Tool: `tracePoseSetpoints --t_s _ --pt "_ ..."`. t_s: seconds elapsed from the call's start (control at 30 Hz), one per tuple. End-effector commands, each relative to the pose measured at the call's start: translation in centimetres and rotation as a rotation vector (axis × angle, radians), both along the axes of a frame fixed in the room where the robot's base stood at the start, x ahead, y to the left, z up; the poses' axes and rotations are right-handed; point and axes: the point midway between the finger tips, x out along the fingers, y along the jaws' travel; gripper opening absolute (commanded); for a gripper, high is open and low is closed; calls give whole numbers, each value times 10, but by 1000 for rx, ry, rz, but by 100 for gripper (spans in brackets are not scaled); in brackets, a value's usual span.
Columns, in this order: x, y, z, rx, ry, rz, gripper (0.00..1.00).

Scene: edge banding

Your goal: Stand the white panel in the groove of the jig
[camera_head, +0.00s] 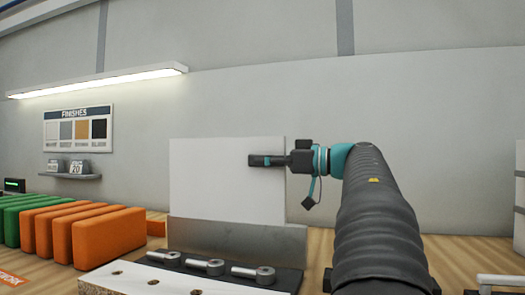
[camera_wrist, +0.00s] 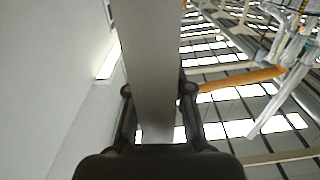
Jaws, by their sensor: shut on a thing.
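The white panel (camera_head: 215,180) stands upright in the head view, its lower part hidden behind the grey front wall of the jig (camera_head: 225,236). I cannot tell from here whether its bottom edge sits in the groove. My gripper (camera_head: 268,160) reaches in from the right and is shut on the panel near its upper right edge. In the wrist view the panel (camera_wrist: 152,60) runs edge-on between the two fingers of my gripper (camera_wrist: 158,92). The groove itself is not visible.
Several orange blocks (camera_head: 108,236) and green blocks (camera_head: 35,215) stand on the wooden bench to the left. Toggle-like metal fittings (camera_head: 207,266) sit on a dark base before the jig. A chipboard piece (camera_head: 130,283) lies in front. A small shelf (camera_head: 72,177) hangs on the wall.

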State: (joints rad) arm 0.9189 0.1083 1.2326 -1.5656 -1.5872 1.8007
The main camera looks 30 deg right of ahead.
Motion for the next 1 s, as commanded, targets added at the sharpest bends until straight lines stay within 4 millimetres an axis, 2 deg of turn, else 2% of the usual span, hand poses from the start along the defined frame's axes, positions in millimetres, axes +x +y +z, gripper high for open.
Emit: tracePoseSetpoints --t_s 0.8,1.0 --pt "-1 -2 -76 1 -3 -4 0" --pt "-1 -2 -90 1 -3 -4 0"
